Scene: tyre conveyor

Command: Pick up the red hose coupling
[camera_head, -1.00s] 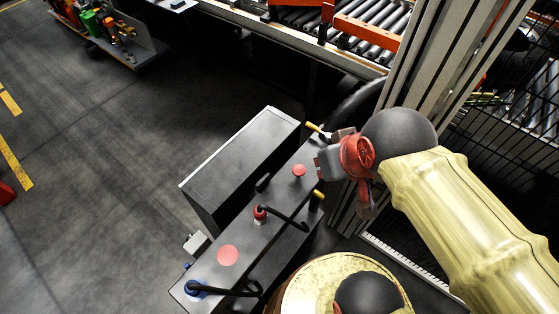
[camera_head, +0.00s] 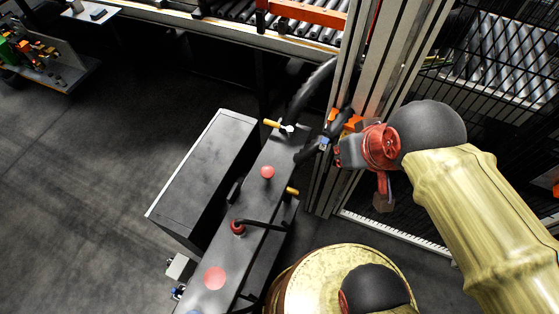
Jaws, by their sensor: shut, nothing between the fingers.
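The red hose coupling (camera_head: 238,227) sits on the top face of a long grey panel, in the middle of the head view. A black hose runs from it to the right. My gripper (camera_head: 302,155) is beyond the panel's upper right end, up and to the right of the coupling and well apart from it. Its dark fingers are shut with nothing between them. The fingers are small and dark, so their exact tips are hard to make out.
The grey panel (camera_head: 223,258) also carries red discs (camera_head: 267,172) and yellow handles (camera_head: 271,123). A grey cabinet (camera_head: 203,172) stands to its left. Metal posts and a mesh fence rise at right. A roller conveyor (camera_head: 303,12) runs behind. Open floor lies at left.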

